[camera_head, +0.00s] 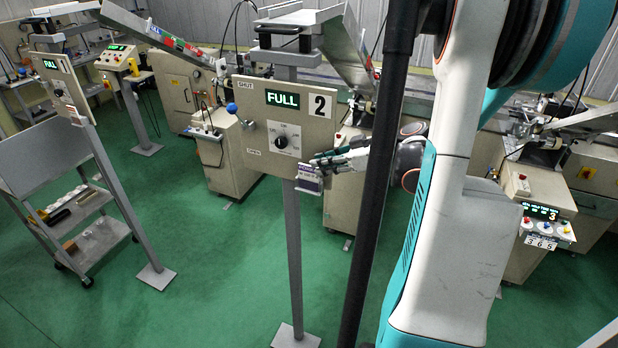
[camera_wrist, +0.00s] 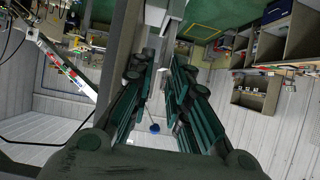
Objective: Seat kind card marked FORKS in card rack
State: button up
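A small card with a purple band and white face (camera_head: 309,181) is at the lower right edge of the beige panel marked 2 (camera_head: 256,135). Its lettering is too small to read, so I cannot tell if it says FORKS. My gripper (camera_head: 325,161) is just above and right of this card, close to the panel's right edge; whether they touch is unclear. In the wrist view my gripper (camera_wrist: 165,100) has its two dark green fingers apart, with no card clearly visible between them. The card rack cannot be made out for certain.
The panel has a lit FULL display (camera_head: 283,99), a dial (camera_head: 282,142) and a blue knob (camera_head: 231,108). A grey post (camera_head: 293,250) carries it. A grey cart (camera_head: 85,215) stands at left, a machine with coloured buttons (camera_head: 541,222) at right.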

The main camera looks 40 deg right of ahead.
aim_at(309, 168)
jog(key=x, duration=0.5)
jog(key=shift+a+f+p, duration=0.15)
jog(key=shift+a+p, duration=0.05)
jog(key=shift+p, duration=0.15)
grip_shut()
